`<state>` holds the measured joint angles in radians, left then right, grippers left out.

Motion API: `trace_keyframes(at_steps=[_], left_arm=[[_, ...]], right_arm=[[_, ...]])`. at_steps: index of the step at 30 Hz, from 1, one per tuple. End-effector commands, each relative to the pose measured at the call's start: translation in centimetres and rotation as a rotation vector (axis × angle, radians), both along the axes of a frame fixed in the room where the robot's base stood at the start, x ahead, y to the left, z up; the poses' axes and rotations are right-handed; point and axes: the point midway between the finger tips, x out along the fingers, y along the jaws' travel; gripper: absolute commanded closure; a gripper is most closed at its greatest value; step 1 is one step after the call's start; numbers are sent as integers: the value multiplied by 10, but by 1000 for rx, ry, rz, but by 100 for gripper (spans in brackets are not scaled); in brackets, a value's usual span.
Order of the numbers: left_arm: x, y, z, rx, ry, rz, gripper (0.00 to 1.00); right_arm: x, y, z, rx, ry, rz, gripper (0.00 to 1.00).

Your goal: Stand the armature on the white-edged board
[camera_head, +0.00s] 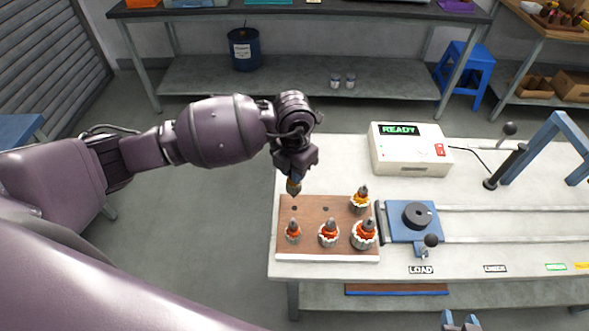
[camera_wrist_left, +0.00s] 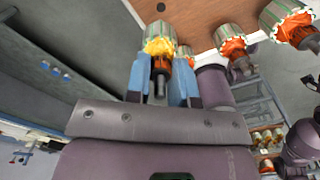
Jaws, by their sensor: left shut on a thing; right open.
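The brown board (camera_head: 311,222) with a white front edge lies at the left end of the white table. My left gripper (camera_head: 294,179) is shut on an armature (camera_head: 293,188) with yellow winding, held near the board's back left hole. In the left wrist view this armature (camera_wrist_left: 160,42) sits between the blue fingers. Three armatures with orange winding stand in the board's front row: left (camera_head: 293,232), middle (camera_head: 328,233) and right (camera_head: 364,236). Another yellow-wound armature (camera_head: 360,200) stands at the back right. My right gripper (camera_head: 460,322) is open and empty at the bottom edge.
The back row's left hole (camera_head: 294,208) and middle hole (camera_head: 326,209) are bare. A blue fixture (camera_head: 400,233) with a black disc stands right of the board on rails. A white box (camera_head: 410,160) reading READY stands behind. The table's left edge is close to the board.

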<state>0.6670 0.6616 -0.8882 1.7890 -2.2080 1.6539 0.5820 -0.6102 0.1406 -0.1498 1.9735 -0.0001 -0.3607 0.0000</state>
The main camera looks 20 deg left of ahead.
Motion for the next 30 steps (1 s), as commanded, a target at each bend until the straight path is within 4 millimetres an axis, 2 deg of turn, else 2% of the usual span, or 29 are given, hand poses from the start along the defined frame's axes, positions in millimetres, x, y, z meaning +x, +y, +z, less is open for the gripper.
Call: trace_keyframes(at_steps=[4, 11, 30], left_arm=[[0, -2, -2, -1, 0, 65, 100], [0, -2, -7, 0, 0, 74, 100], [0, -2, -44, 0, 1, 72, 100]], right_arm=[[0, 0, 0, 1, 0, -1, 57], [0, 0, -3, 1, 0, -1, 57], [9, 2, -18, 0, -19, 6, 57]])
